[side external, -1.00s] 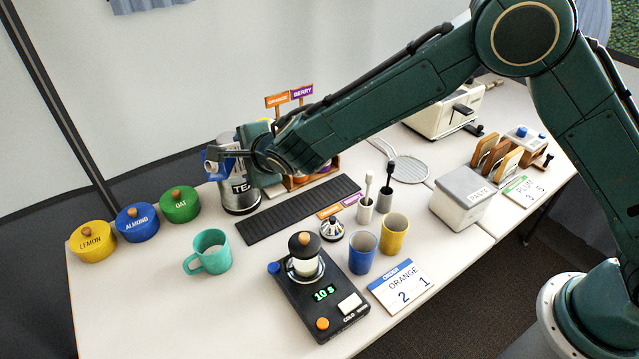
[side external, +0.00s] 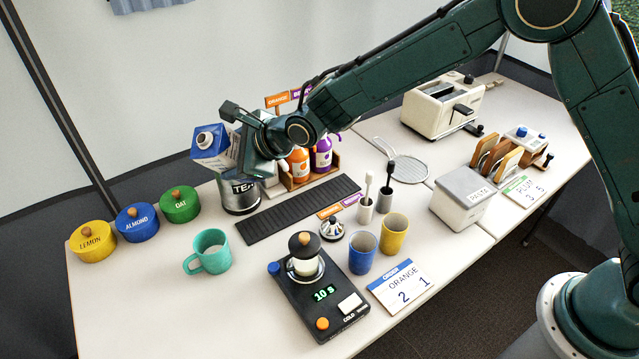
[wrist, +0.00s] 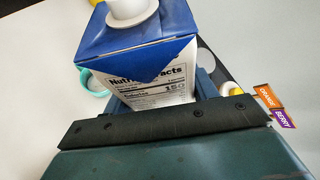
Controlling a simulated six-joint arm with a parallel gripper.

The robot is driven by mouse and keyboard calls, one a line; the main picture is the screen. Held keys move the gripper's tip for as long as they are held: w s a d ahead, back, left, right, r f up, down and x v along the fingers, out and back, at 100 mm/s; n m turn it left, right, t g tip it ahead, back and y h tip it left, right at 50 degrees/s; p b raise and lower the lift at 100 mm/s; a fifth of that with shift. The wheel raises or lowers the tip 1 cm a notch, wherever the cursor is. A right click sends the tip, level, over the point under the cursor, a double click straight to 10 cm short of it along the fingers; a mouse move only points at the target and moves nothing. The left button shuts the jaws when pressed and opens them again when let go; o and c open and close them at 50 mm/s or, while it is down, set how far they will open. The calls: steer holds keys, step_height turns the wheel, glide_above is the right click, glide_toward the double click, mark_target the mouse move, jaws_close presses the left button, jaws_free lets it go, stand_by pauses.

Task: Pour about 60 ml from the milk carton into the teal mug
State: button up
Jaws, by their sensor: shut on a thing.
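The milk carton (side external: 211,145) is blue and white with a white cap. My gripper (side external: 238,150) is shut on it and holds it up in front of the TEA canister, at the back left of the table. The carton leans a little to the left in the side view. In the wrist view the carton (wrist: 150,65) fills the upper middle, its nutrition label facing the camera. The teal mug (side external: 211,252) stands upright on the table, below and in front of the carton, apart from it. Part of the mug's rim (wrist: 88,82) shows behind the carton in the wrist view.
The TEA canister (side external: 240,198) stands just below my gripper. Yellow, blue and green lidded tins (side external: 137,223) stand left of the mug. A black scale (side external: 318,306) with a glass vessel is to its right. Syrup bottles (side external: 300,165) stand behind a black ribbed mat (side external: 298,208).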

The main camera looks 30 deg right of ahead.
steer(key=shift+w+d+m+y, duration=0.1)
steer(key=shift+m+y, duration=0.35)
steer(key=shift+y, duration=0.15)
steer(key=shift+w+d+m+y, duration=0.1)
steer(key=shift+m+y, duration=0.35)
steer(key=shift+y, duration=0.15)
steer(key=shift+r+m+y, duration=0.4)
steer(key=shift+r+y, duration=0.2)
steer(key=shift+r, duration=0.05)
steer(key=shift+w+a+f+m+g+y, duration=0.15)
steer(key=shift+m+g+y, duration=0.15)
steer(key=shift+m+y, duration=0.3)
